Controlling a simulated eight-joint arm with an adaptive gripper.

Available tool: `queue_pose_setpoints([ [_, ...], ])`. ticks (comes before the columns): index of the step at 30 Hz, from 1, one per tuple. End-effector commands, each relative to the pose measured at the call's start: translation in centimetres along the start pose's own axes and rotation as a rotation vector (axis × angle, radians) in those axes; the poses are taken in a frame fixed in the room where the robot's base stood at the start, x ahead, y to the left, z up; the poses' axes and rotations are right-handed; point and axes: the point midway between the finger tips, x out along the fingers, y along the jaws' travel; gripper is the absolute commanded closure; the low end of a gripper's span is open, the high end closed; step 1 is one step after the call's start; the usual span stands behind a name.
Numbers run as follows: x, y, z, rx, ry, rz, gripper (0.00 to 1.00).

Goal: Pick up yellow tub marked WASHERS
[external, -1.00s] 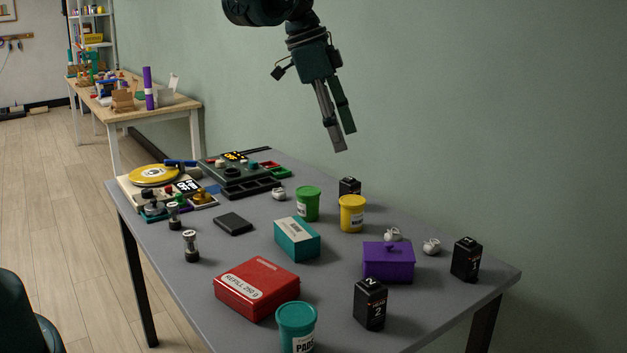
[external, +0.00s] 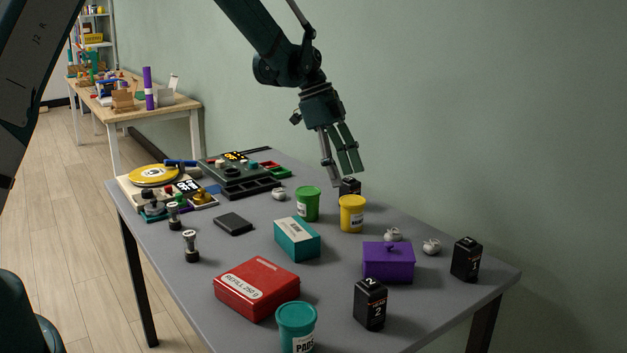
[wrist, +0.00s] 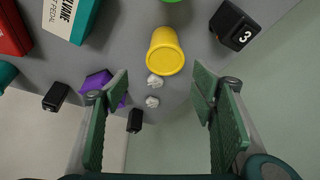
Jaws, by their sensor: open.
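The yellow tub (external: 352,214) stands upright on the grey table, with a label on its side that is too small to read fully. It also shows in the wrist view (wrist: 165,54), ahead of and between the open fingers. My gripper (external: 343,177) is open and empty, above and slightly behind the tub in the external view. In the wrist view, my gripper (wrist: 160,85) has its two green-padded fingers spread wide, with nothing between them touching the pads.
A green tub (external: 307,204) stands left of the yellow one, and a black box (external: 349,187) close behind it. A teal box (external: 297,240), a purple lidded box (external: 388,263) and small white objects (external: 431,247) are nearby. The wall runs along the table's back.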

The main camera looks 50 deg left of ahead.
Motion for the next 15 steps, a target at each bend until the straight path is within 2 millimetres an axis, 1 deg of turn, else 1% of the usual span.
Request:
queue_pose_setpoints([
  [3,0.87,-0.7,0.83,0.019,0.005,0.009,0.43],
  [6,1.21,-0.97,1.16,0.027,0.008,0.012,0.43],
  [15,1.34,-1.04,1.24,0.031,0.009,0.013,0.43],
])
